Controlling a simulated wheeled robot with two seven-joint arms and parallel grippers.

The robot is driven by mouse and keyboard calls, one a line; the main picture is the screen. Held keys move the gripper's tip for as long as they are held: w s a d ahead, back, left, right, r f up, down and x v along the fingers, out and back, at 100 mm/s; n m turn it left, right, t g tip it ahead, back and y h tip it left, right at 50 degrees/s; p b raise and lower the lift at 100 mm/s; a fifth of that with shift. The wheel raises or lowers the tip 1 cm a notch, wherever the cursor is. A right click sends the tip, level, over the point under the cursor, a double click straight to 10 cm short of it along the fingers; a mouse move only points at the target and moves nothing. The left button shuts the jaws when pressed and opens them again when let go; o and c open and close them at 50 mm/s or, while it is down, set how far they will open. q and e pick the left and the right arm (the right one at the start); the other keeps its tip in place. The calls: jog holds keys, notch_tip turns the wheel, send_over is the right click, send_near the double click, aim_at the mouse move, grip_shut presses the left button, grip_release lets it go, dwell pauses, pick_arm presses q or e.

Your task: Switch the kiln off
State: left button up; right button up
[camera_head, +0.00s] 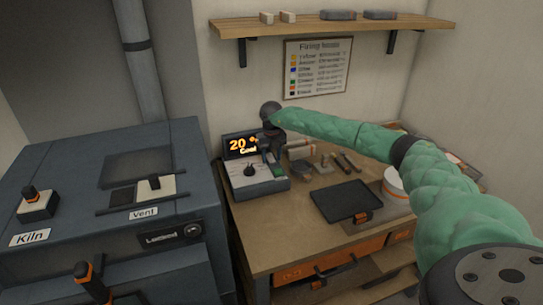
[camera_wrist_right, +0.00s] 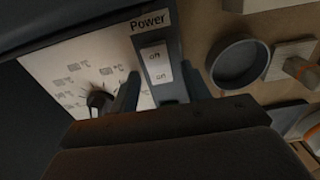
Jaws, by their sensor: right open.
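The kiln (camera_head: 130,215) is the large dark grey unit at the left, with a knobbed switch (camera_head: 38,203) on its top behind a "Kiln" label. The control box (camera_head: 258,186) stands on the bench beside it, its display (camera_head: 243,144) reading "20 °C" and "Cool" in orange. A black dial (camera_head: 249,171) is on its face; it also shows in the right wrist view (camera_wrist_right: 99,101). My right gripper (camera_head: 271,150) is open above the box. In the right wrist view, its fingers (camera_wrist_right: 160,92) are on either side of the white rocker switch (camera_wrist_right: 156,64) under "Power". I cannot tell whether they touch.
A vent slider (camera_head: 155,185) and a "Locked" panel (camera_head: 174,236) are on the kiln. A black tray (camera_head: 343,200) and small tools lie right of the box. A round dish (camera_wrist_right: 240,63) is close to the gripper. A shelf (camera_head: 330,25) hangs above.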

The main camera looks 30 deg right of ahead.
jog(key=c, duration=1)
jog(key=shift+w, duration=0.1)
jog(key=shift+w+g+b, duration=0.2)
jog(key=shift+g+b, duration=0.45)
jog(key=shift+g, duration=0.15)
jog(key=shift+d+r+g+y, duration=0.2)
jog(key=shift+g+y, duration=0.2)
jog(key=shift+g, duration=0.3)
pick_arm(q)
jog(key=w+d+r, duration=0.1)
jog(key=w+r, duration=0.1)
jog(key=shift+d+r, duration=0.35)
jog(key=shift+r, duration=0.05)
pick_arm(e)
jog(key=shift+a, duration=0.1)
jog(key=o, duration=1)
jog(key=shift+w, duration=0.1)
pick_arm(q)
jog(key=shift+a+f+b, duration=0.1)
jog(key=shift+b, duration=0.2)
